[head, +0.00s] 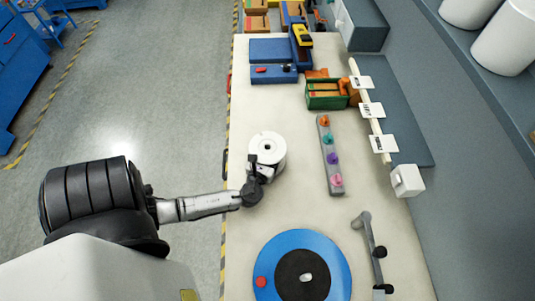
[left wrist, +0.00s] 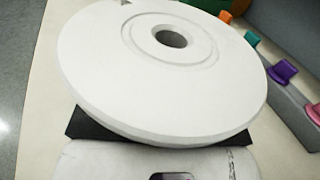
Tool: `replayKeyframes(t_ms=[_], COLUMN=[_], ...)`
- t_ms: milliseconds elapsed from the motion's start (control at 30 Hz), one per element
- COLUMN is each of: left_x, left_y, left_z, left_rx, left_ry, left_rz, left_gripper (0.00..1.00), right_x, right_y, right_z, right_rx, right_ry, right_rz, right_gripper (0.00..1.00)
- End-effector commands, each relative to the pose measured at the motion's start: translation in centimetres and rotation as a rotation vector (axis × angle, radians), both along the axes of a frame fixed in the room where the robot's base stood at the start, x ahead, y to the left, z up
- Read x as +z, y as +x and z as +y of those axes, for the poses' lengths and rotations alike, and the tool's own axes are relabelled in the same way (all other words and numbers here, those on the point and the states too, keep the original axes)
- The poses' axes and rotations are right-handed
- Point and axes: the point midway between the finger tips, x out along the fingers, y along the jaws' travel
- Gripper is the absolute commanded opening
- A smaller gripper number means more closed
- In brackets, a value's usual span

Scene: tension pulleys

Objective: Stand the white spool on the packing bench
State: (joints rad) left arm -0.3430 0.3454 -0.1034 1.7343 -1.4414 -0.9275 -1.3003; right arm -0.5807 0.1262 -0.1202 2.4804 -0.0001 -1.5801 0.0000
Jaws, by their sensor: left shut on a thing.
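The white spool (head: 268,148) is a round white drum with a hole in its top face, at the left-middle of the pale packing bench (head: 290,210) in the head view. In the left wrist view the spool (left wrist: 155,75) fills the upper middle, with its flat face up. My left gripper (head: 257,171) is shut on the near side of the spool. The dark fingers are partly hidden under its rim in the wrist view. I cannot tell whether the spool's base touches the bench. My right gripper is not in view.
A grey strip (head: 328,155) with coloured pegs lies right of the spool. A blue turntable (head: 336,250) is nearer, beside a grey arm-shaped fixture (head: 368,235). A blue machine (head: 270,52) and a green box (head: 325,99) stand farther back. Bench is clear around the spool.

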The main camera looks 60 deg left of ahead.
Motion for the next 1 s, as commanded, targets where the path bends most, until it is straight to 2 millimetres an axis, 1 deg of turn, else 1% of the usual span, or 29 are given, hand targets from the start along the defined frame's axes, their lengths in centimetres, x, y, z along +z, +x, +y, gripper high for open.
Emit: replayKeyframes(t_ms=[333,467,500,700,767,1000], left_x=[-0.07,-0.42,-0.53,-0.49,-0.48,-0.34], left_y=[0.08,0.07,0.01,0.01,0.0,0.01], left_z=[0.02,0.01,-0.01,-0.01,-0.01,-0.01], left_rx=[0.0,0.001,0.0,0.0,0.0,0.0], left_ry=[0.002,0.002,-0.001,-0.001,-0.001,0.0], left_rz=[-0.004,-0.004,-0.001,-0.001,-0.001,-0.001], left_gripper=[0.26,0.26,0.75,0.94,0.99,0.99], right_x=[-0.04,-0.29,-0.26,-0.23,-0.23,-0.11], right_y=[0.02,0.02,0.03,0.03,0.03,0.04], right_z=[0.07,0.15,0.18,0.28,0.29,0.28], right_rx=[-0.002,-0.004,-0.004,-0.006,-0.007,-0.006], right_ry=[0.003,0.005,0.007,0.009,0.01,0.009], right_rz=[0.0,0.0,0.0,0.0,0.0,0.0], right_gripper=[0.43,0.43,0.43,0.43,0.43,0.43])
